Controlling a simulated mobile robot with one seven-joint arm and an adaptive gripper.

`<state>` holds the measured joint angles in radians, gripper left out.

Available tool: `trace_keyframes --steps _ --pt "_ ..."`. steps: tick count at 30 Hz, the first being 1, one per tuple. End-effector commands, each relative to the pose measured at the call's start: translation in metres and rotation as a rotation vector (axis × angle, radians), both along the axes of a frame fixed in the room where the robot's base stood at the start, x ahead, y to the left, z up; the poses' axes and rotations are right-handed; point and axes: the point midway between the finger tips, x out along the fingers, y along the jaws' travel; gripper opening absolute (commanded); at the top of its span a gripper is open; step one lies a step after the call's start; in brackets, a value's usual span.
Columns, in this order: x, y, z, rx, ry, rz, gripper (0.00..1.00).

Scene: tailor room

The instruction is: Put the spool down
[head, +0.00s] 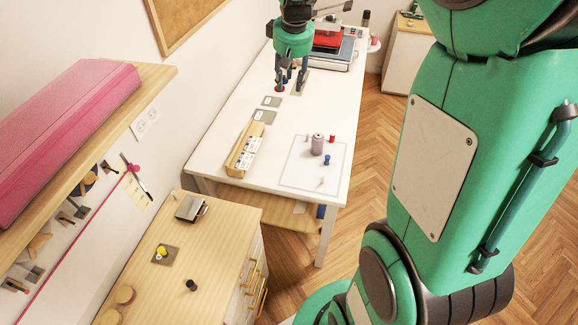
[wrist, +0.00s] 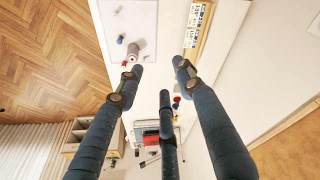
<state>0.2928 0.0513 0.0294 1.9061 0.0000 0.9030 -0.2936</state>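My gripper (head: 289,88) is over the far half of the white table. Its fingers are spread in the wrist view (wrist: 158,80), with nothing visible between the tips. A red spool (wrist: 178,99) and a small blue item (wrist: 175,106) show beside the middle finger there; in the head view, red and blue bits show among the fingers, partly hidden. I cannot tell whether a finger touches them. A large grey-mauve spool (head: 317,144) stands on an outlined white mat (head: 297,172), with a small red spool (head: 332,138) and a blue spool (head: 326,160) near it.
A long wooden box with labelled cards (head: 243,150) lies along the table's left side. Grey squares (head: 264,116) lie behind it. A red-topped grey machine (head: 328,40) stands at the far end. A wooden cabinet (head: 215,235) is in front.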

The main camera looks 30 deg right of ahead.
Motion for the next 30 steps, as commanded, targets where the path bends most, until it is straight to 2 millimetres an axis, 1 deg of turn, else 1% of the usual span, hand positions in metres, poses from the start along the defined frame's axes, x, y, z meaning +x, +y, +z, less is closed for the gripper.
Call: trace_keyframes --steps 1,6,10,16,24,30 --pt "-0.012 0.012 0.009 -0.001 -0.012 0.003 0.37" --pt "-0.049 0.045 0.029 0.002 -0.044 0.004 0.37" --pt "-0.078 0.068 0.042 0.004 -0.069 0.005 0.37" --pt "-0.126 0.1 0.054 0.012 -0.108 0.008 0.37" --pt "-0.191 0.136 0.058 0.027 -0.158 0.011 0.37" --pt "-0.239 0.158 0.053 0.041 -0.195 0.014 0.37"
